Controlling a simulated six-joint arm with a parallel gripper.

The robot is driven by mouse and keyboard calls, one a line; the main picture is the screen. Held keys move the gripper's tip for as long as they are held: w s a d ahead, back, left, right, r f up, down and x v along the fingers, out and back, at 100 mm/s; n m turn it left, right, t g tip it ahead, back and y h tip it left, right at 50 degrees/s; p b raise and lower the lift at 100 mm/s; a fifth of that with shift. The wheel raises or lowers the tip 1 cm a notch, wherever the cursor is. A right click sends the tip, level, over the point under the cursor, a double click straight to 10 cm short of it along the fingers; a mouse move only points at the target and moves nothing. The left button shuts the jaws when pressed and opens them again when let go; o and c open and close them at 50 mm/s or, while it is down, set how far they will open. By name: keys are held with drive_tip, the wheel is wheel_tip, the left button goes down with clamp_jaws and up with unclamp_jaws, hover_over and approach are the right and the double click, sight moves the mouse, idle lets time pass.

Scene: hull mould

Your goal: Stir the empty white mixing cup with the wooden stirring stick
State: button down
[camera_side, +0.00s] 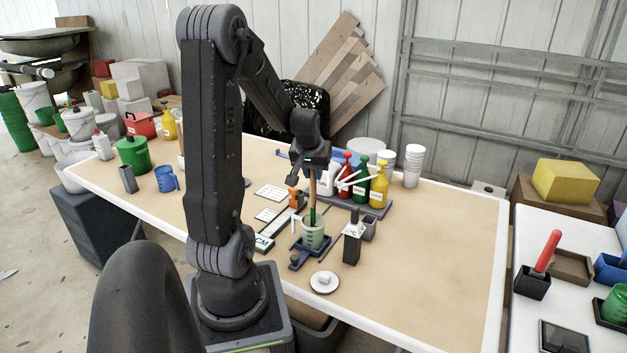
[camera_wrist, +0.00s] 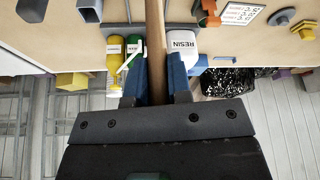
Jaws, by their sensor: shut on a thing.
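My gripper (camera_side: 312,168) is shut on the wooden stirring stick (camera_wrist: 155,30), which runs between its blue-padded fingers in the wrist view. In the side view the stick (camera_side: 312,186) hangs nearly upright, brown above, with a green stretch lower down. Its lower end meets the pale mixing cup (camera_side: 313,238), which has markings on its side and stands on a small dark blue base. The stick seems to reach inside the cup's rim; its tip is hidden, and I cannot tell whether it touches the bottom. The cup is not clear in the wrist view.
Behind the cup, red, green and yellow bottles (camera_side: 378,188) stand on a grey tray, near a white resin bottle (camera_wrist: 183,45). A dark labelled box (camera_side: 352,246) stands close right of the cup, and a white round lid (camera_side: 324,282) lies in front. The table's right side is clear.

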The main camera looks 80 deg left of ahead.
drive_tip(key=shift+r, duration=2.4)
drive_tip(key=shift+r, duration=1.6)
